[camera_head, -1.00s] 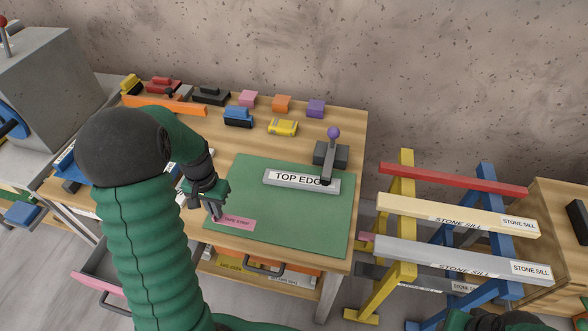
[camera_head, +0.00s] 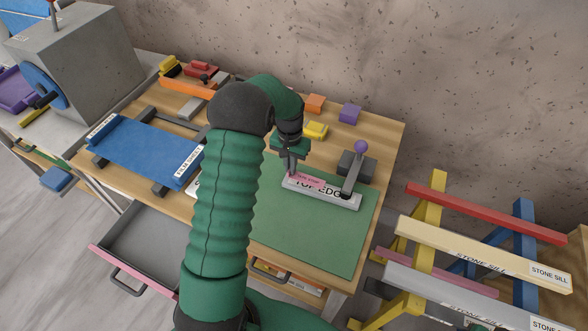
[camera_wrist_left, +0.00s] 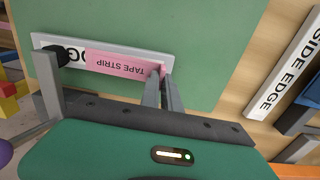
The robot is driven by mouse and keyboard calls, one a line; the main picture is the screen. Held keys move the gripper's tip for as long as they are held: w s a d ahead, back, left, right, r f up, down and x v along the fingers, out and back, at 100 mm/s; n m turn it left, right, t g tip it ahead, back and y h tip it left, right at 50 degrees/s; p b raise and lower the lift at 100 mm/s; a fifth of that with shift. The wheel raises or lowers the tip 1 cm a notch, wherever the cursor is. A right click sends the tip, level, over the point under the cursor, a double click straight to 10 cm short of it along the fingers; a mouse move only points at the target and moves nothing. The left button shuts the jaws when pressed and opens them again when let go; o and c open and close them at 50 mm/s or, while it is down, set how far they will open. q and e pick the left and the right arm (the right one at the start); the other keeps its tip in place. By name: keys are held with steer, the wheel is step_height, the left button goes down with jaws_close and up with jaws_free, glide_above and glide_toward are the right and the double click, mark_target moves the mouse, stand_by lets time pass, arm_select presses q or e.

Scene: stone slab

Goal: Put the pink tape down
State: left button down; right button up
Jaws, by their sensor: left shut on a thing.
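The pink tape strip (camera_head: 308,180) is at the left end of the grey "TOP EDGE" piece (camera_head: 347,200), covering part of its label. My left gripper (camera_head: 291,172) is shut on the strip's end. In the left wrist view the pink tape (camera_wrist_left: 122,64) lies across the grey piece's face (camera_wrist_left: 90,43), and the gripper's fingers (camera_wrist_left: 163,78) meet its end. Whether the strip presses on the piece or hovers just over it I cannot tell. The piece lies on a green mat (camera_head: 310,235). My right gripper is not in view.
A clamp with a purple knob (camera_head: 361,147) holds the grey piece's right side. A blue slab (camera_head: 145,150) lies left of my arm. Small coloured blocks line the bench's back. A drawer (camera_head: 140,245) stands open at the front left. Trestles with sills stand right. The mat's front is clear.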

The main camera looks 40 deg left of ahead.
arm_select(q)
steer(key=shift+w, duration=0.7)
steer(key=f, duration=0.3)
steer(key=shift+s+a+f+p, duration=0.2)
steer(key=shift+s+f+p, duration=0.1)
steer(key=shift+s, duration=0.05)
steer(key=c, duration=1.6)
jaws_free()
steer(key=shift+d+r, duration=0.1)
steer(key=shift+d, duration=0.05)
